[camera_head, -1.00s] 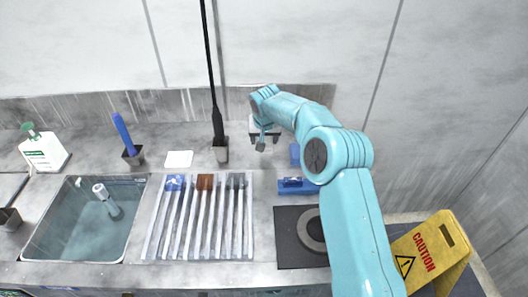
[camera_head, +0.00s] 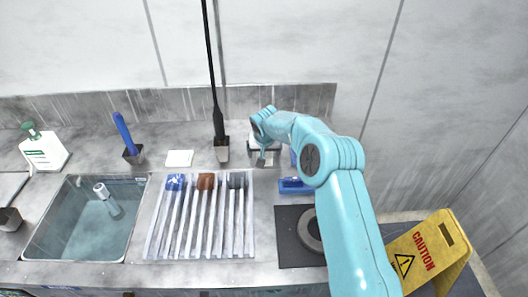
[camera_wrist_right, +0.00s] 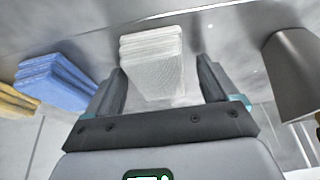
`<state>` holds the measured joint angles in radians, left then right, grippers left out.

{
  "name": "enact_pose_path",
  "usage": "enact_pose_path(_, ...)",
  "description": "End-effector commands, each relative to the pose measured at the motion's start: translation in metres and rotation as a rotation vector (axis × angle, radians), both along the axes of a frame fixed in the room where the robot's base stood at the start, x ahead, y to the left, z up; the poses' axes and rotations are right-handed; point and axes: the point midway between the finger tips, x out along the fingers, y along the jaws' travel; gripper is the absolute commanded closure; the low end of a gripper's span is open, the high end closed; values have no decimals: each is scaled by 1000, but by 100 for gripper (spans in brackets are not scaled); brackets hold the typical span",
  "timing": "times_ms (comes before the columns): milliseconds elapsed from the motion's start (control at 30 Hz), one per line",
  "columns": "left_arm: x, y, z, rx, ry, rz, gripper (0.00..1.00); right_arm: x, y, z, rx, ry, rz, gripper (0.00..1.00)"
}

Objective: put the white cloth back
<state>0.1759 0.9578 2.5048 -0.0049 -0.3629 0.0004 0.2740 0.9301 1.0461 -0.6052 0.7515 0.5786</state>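A stack of folded white cloth (camera_wrist_right: 150,45) shows in the right wrist view, between the two fingers of my right gripper (camera_wrist_right: 161,72). The fingers stand apart, with a clear gap on the right side of the stack; no grip on it shows. In the head view my right gripper (camera_head: 264,158) is low over the back of the counter, and my arm and wrist hide much of the stack there. A flat white square (camera_head: 179,158) lies on the counter further left; I cannot tell whether it is a cloth. My left gripper is not in view.
A blue stack (camera_wrist_right: 55,82) and a yellow one (camera_wrist_right: 15,102) lie beside the white stack. A dark holder (camera_head: 221,152) with a tall black rod stands to its left in the head view. A slatted rack (camera_head: 250,243), sink (camera_head: 85,235) and round platen (camera_head: 308,230) lie in front.

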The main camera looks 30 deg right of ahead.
Motion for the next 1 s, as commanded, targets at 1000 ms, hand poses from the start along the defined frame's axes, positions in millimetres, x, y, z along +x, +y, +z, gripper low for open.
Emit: enact_pose_path(1000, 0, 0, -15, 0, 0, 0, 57, -38, 22, 112, 0, 0, 0, 11)
